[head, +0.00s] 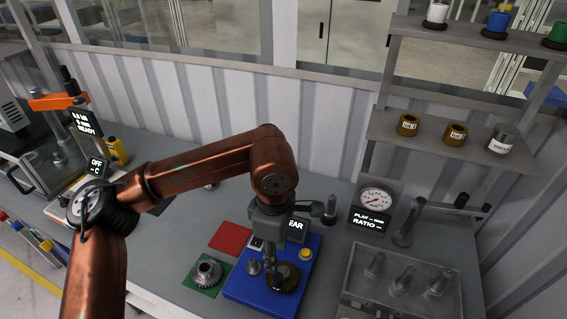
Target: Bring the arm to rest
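My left arm (215,170), copper-coloured, comes in from the left and bends down over the bench. Its grey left gripper (272,262) points down above a blue fixture (245,287) with a yellow button (305,254) and a small display (296,229). The fingertips overlap the dark fittings and a brownish round part (286,279) on the fixture. I cannot tell whether the fingers touch or hold anything. My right gripper is not in view.
A toothed gear (207,273) lies on a green pad beside a red pad (230,239). Right are a dial gauge (375,199) and a clear-topped case (365,284) with metal pegs. Shelves above hold labelled cylinders (455,134). An orange-armed press (55,102) stands left.

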